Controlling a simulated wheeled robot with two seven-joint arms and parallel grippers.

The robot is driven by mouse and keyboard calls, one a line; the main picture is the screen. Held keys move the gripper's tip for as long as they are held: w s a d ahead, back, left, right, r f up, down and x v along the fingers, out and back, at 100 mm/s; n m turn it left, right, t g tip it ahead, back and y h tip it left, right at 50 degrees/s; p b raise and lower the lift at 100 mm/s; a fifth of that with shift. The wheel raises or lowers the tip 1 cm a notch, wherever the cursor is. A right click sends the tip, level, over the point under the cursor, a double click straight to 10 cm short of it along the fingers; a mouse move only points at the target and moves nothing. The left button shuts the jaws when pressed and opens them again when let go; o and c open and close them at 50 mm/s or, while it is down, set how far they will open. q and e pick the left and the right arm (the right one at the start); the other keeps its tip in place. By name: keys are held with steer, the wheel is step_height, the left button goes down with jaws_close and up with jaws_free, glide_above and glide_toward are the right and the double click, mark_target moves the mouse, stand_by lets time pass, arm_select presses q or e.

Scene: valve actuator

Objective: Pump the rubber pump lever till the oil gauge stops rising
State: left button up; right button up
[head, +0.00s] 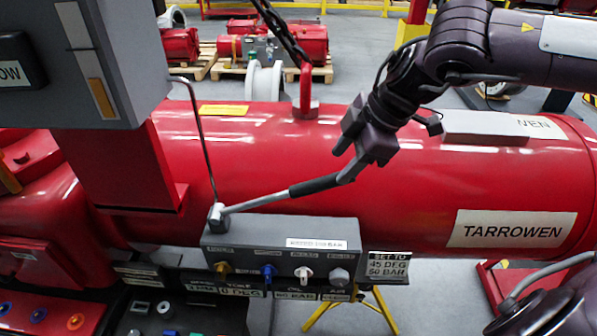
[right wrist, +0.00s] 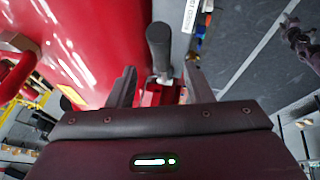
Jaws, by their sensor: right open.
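The pump lever is a thin grey rod with a black rubber grip (head: 315,186). It slants up to the right from a pivot on the grey pump block (head: 270,233). My right gripper (head: 347,162) is open at the grip's outer end. In the right wrist view the black grip (right wrist: 158,45) lies between and beyond the open fingers (right wrist: 160,78), which are not closed on it. Small readouts (head: 290,295) sit under the block; I cannot read the oil level. A dark shape (right wrist: 298,38) at the wrist view's upper right looks like my left gripper, its jaws unclear.
A large red cylinder (head: 390,215) lies behind the lever. A grey box (head: 105,60) on a red post stands at upper left. A red lifting eye with a chain (head: 305,90) rises from the cylinder. Valve knobs (head: 268,271) line the block's front.

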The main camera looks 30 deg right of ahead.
mark_target(332, 176)
steer(key=shift+w, duration=0.1)
steer(key=shift+a+f, duration=0.1)
steer(key=shift+f, duration=0.15)
steer(key=f, duration=0.1)
steer(key=f+p, duration=0.1)
steer(key=shift+w+a+f, duration=0.2)
steer(key=shift+f, duration=0.2)
steer(key=x, duration=0.3)
steer(key=shift+w+p, duration=0.2)
steer(key=shift+p, duration=0.15)
steer(key=shift+w+a+f, duration=0.15)
steer(key=shift+a+f, duration=0.05)
steer(key=shift+f, duration=0.2)
arm_select(q)
steer(key=shift+s+d+r, duration=0.15)
steer(key=shift+d+r, duration=0.1)
steer(key=shift+r, duration=0.25)
steer(key=shift+s+d+r, duration=0.15)
steer(key=shift+d+r, duration=0.05)
steer(key=shift+r, duration=0.3)
steer(key=shift+s, duration=0.1)
steer(key=shift+s, duration=0.25)
arm_select(e)
jaws_close()
